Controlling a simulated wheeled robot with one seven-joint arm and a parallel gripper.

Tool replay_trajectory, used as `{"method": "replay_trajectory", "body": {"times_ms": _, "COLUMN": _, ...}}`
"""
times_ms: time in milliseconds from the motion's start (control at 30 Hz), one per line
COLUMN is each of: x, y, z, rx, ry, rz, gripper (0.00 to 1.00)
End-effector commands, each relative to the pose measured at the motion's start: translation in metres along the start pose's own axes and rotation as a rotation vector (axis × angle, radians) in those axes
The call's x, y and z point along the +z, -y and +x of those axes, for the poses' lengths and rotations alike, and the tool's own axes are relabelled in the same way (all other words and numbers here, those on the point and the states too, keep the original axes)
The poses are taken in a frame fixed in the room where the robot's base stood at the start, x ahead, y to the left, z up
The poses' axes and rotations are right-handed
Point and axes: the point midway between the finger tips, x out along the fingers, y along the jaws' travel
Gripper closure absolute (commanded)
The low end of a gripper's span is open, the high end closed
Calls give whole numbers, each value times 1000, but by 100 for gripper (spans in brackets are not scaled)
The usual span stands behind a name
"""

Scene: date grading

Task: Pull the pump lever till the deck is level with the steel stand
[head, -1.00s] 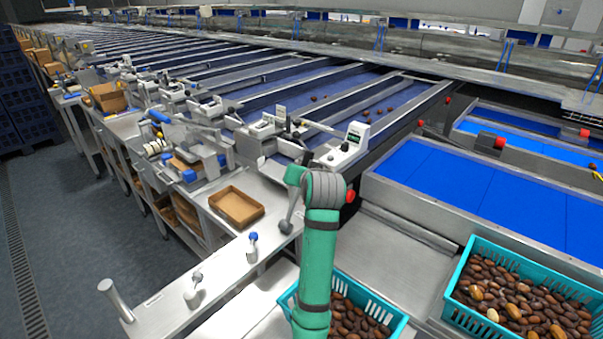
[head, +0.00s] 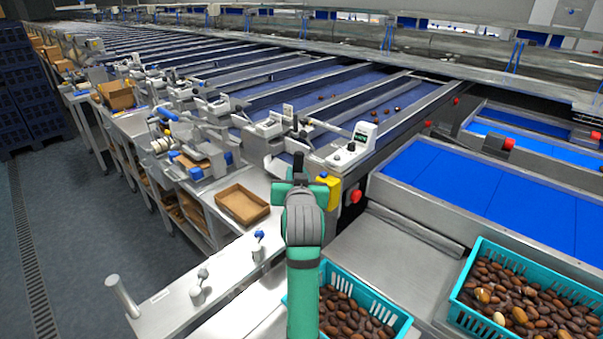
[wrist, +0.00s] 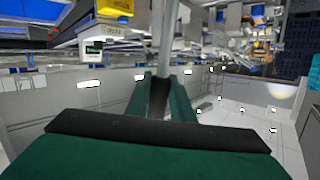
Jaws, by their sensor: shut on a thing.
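My gripper (wrist: 160,92) is shut on a grey upright bar, which I take to be the pump lever (wrist: 167,40); it rises between the fingers in the wrist view. In the head view my green arm and gripper hide most of the lever. A teal crate of dates (head: 404,329) stands low, partly behind my arm. A second teal crate (head: 480,248) stands at the right. I cannot clearly make out the deck's edge or how its height compares with the steel stand.
A steel bench (head: 160,322) with short posts lies at front left, with an empty brown tray (head: 243,204) behind it. Blue belts (head: 470,195) run at the right. Sorting lanes fill the back. Open grey floor (head: 90,220) lies at the left.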

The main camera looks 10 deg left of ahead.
Motion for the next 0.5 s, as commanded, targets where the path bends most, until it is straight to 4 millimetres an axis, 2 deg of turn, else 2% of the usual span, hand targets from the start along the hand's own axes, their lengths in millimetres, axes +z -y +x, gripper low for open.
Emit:
{"method": "replay_trajectory", "body": {"times_ms": 133, "x": 3, "y": 3, "z": -8, "rx": 12, "ry": -38, "rz": -40, "gripper": 100}}
{"method": "replay_trajectory", "body": {"times_ms": 500, "x": 4, "y": 6, "z": -10, "rx": 13, "ry": -56, "rz": -59, "gripper": 100}}
